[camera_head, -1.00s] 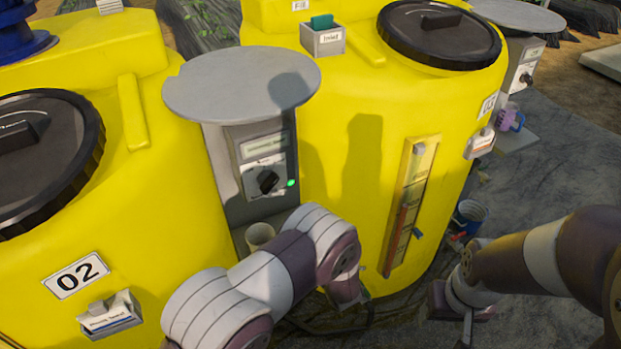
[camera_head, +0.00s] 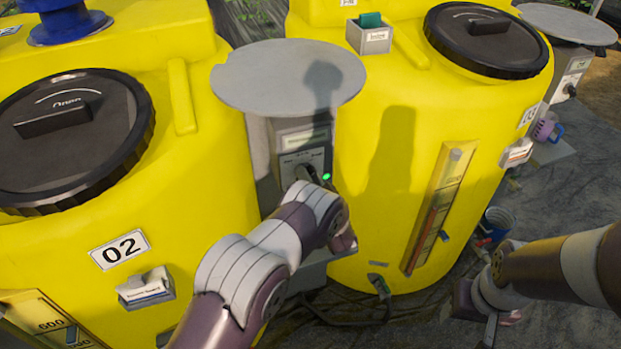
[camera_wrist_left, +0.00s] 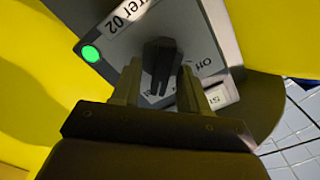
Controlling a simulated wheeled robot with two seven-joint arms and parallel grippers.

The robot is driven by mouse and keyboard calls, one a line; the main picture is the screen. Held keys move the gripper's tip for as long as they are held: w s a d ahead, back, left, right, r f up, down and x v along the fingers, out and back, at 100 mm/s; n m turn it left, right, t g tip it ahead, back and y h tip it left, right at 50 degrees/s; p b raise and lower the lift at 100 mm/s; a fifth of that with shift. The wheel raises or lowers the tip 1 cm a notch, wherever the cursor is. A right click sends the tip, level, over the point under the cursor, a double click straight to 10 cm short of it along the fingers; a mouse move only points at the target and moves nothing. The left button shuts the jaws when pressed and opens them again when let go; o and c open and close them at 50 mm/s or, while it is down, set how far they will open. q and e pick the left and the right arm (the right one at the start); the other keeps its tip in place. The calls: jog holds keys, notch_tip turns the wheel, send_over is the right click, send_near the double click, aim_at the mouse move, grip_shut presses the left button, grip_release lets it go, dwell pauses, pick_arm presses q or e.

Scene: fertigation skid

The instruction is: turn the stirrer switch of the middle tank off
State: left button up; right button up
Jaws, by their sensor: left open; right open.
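Tank 02 (camera_head: 200,190) is the yellow tank at the left with a black lid. Its switch box (camera_head: 300,135) stands at its right under a round grey cover. The black stirrer knob (camera_wrist_left: 158,62) shows in the left wrist view on a panel whose label ends in "rer 02". The green lamp (camera_wrist_left: 91,54) beside it is lit, also in the head view (camera_head: 326,176). My left gripper (camera_wrist_left: 158,88) is open, its fingers on either side of the knob; contact is unclear. My left forearm partly hides the panel in the head view. My right gripper (camera_head: 477,318) is open and empty, low at the right.
The round grey cover (camera_head: 285,78) overhangs the switch box closely above my left wrist. Yellow tank 03 (camera_head: 375,220) stands just to the right with a level gauge (camera_head: 440,208). A bucket (camera_head: 498,222) stands on the ground near my right arm.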

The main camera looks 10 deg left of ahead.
pick_arm(q)
jog(key=shift+a, duration=0.1)
grip_shut()
jog(key=shift+s+a+f+n+b, duration=0.1)
jog(key=shift+n+b, duration=2.9)
jog(key=shift+s+a+r+n+b, duration=0.1)
jog(key=shift+n+b, duration=2.85)
jog(key=shift+n, duration=0.05)
jog(key=shift+s+a+f+n+b, duration=0.1)
jog(key=shift+n+b, duration=2.9)
grip_release()
